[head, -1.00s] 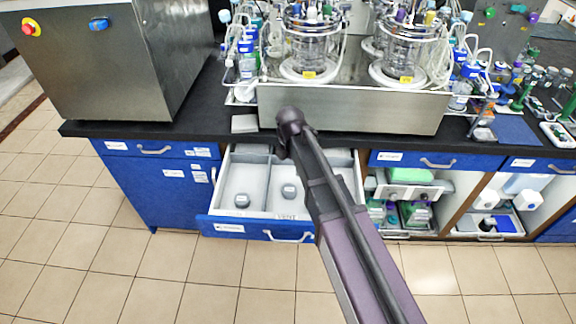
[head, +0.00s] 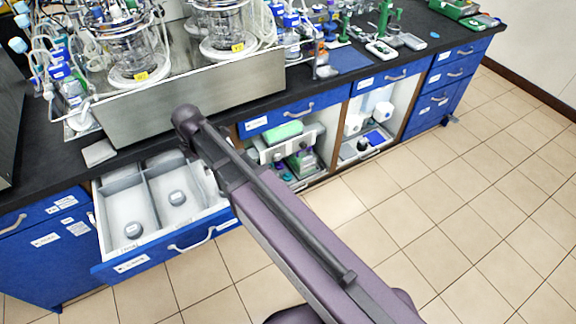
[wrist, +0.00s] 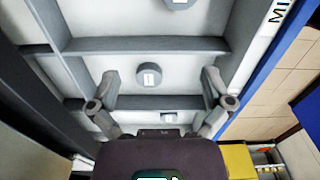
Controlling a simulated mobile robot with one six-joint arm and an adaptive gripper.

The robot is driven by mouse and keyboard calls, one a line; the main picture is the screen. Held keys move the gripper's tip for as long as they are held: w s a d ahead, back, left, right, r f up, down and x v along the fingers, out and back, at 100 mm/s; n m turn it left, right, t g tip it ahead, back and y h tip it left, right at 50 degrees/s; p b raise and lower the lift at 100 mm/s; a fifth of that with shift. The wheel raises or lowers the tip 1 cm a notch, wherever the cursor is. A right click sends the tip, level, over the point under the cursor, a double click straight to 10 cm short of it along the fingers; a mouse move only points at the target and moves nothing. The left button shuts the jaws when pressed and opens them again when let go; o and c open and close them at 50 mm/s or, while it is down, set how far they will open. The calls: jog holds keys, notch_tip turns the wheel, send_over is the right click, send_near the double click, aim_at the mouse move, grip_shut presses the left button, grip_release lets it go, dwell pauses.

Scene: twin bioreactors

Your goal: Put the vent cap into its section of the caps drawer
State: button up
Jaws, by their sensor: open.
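The caps drawer (head: 160,254) is pulled open, blue-fronted with a pale, divided inside. The wrist view shows three grey caps: one at the top edge (wrist: 180,3), one with a white label in the middle (wrist: 150,75), and one lower down (wrist: 168,117), partly hidden by my gripper. I cannot tell which is the vent cap. My gripper (wrist: 160,93) is open over the drawer, its fingers apart with nothing clamped between them. My arm hides the drawer's right part in the head view.
The bioreactors' steel base (head: 190,100) stands on the black bench above the drawer. A small grey block (head: 98,152) lies at the bench edge. Open shelves with gear (head: 285,150) are right of the drawer. The tiled floor (head: 440,220) is clear at right.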

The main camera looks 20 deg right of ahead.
jog(key=s+d+m, duration=0.1)
jog(key=d+m, duration=0.2)
jog(key=d, duration=0.1)
jog(key=d+m, duration=0.3)
jog(key=d, duration=0.1)
jog(key=s+d+m, duration=0.1)
jog(key=d+m, duration=0.3)
jog(key=d, duration=0.1)
jog(key=shift+s, duration=0.35)
jog(key=s+d+m, duration=0.5)
jog(key=d+m, duration=0.6)
jog(key=shift+s+d, duration=0.15)
jog(key=shift+d, duration=0.25)
